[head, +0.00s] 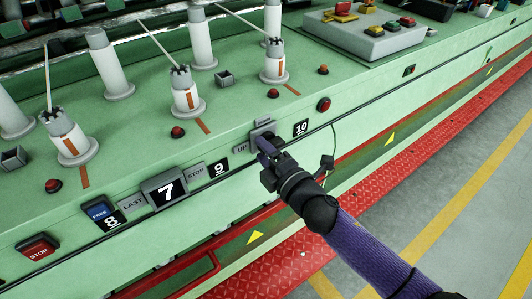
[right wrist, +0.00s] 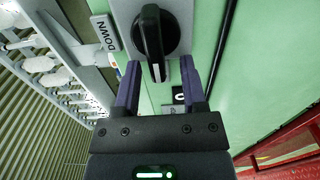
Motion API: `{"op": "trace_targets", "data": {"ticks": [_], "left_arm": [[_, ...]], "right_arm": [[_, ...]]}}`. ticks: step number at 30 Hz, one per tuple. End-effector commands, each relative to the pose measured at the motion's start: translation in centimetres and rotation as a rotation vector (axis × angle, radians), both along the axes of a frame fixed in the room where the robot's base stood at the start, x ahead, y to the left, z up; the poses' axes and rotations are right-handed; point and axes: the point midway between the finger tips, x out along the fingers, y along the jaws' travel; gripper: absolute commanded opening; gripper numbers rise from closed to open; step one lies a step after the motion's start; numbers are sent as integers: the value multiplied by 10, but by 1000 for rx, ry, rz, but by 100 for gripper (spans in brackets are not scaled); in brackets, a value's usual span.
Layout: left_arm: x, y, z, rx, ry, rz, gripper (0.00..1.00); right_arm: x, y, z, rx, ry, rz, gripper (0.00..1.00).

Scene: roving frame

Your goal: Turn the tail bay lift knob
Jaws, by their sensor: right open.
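The lift knob (right wrist: 152,30) is black with a pale line on its grip bar. It sits on a grey plate beside a DOWN label (right wrist: 105,33). In the right wrist view its bar points down toward my gripper. My right gripper (right wrist: 160,68) is open, with one purple finger on each side of the bar's lower end; I cannot tell whether they touch it. In the head view the right gripper (head: 266,145) covers most of the knob, between the UP label (head: 241,149) and the 10 plate (head: 301,128). My left gripper is not in view.
The green machine ledge carries white spindles (head: 186,95), red buttons (head: 324,104) and a grey control box (head: 370,38). Labels 7, 8 and 9 and a red STOP button (head: 38,247) line its front. A red tread strip (head: 395,165) and clear floor (head: 480,190) lie at right.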

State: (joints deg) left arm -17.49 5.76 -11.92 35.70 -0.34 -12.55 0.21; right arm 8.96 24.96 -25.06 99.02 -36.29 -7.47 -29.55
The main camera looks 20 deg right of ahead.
Motion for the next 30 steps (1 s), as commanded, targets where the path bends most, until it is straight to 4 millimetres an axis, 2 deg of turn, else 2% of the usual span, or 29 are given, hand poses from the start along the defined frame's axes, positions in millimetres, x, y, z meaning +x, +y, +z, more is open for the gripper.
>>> {"op": "trace_targets", "data": {"ticks": [5,12,15,19,30], "left_arm": [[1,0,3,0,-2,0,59],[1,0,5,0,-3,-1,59],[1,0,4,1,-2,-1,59],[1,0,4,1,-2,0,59],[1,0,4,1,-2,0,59]], "right_arm": [[-18,-6,0,1,3,1,54],[-71,-25,-1,1,5,0,54],[-86,-31,-1,2,4,-1,54],[-93,-34,0,-1,1,0,54],[-93,-34,0,0,0,0,54]]}}
